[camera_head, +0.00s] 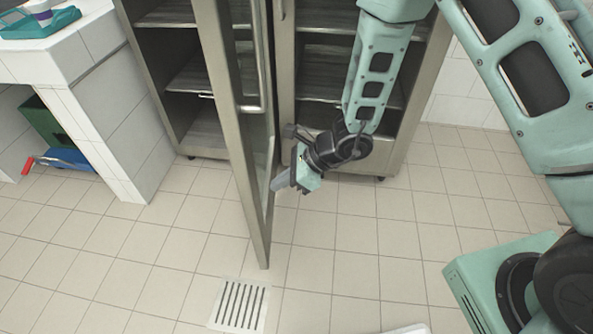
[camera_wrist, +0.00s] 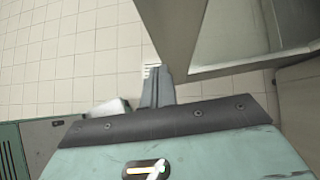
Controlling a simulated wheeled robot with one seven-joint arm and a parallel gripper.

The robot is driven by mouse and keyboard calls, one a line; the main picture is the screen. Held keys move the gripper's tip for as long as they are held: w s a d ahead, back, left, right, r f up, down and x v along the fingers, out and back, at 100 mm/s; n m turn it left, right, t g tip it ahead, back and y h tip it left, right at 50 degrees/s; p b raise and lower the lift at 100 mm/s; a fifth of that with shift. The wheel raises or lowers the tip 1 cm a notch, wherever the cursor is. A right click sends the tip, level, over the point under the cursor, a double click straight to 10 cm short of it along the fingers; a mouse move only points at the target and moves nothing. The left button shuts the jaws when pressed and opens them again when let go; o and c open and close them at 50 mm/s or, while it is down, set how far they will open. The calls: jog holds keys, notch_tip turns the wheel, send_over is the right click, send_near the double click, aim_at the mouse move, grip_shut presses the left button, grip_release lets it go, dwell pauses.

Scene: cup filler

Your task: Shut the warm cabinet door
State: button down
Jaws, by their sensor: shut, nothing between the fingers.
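The warm cabinet (camera_head: 285,75) is a tall metal cabinet with several shelves, at the back in the head view. Its framed glass door (camera_head: 237,140) stands swung well out into the room, seen nearly edge-on, leaving the left shelves exposed. The door also shows at the upper right of the wrist view (camera_wrist: 170,35). My gripper (camera_head: 278,184) is low on the right side of the door, fingers pointing left toward it. Its fingers are together and empty, also seen in the wrist view (camera_wrist: 157,88). I cannot tell whether the fingertips touch the door.
A white tiled counter (camera_head: 95,80) stands at the left, with a teal tray (camera_head: 40,22) on top and green and blue items beneath. A floor drain (camera_head: 240,305) lies in front of the door. The tiled floor is otherwise largely clear.

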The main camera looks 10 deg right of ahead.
aim_at(252, 188)
jog(key=shift+w+a, duration=0.25)
jog(key=shift+a, duration=0.75)
jog(key=shift+w+a, duration=0.2)
jog(key=shift+a, duration=0.75)
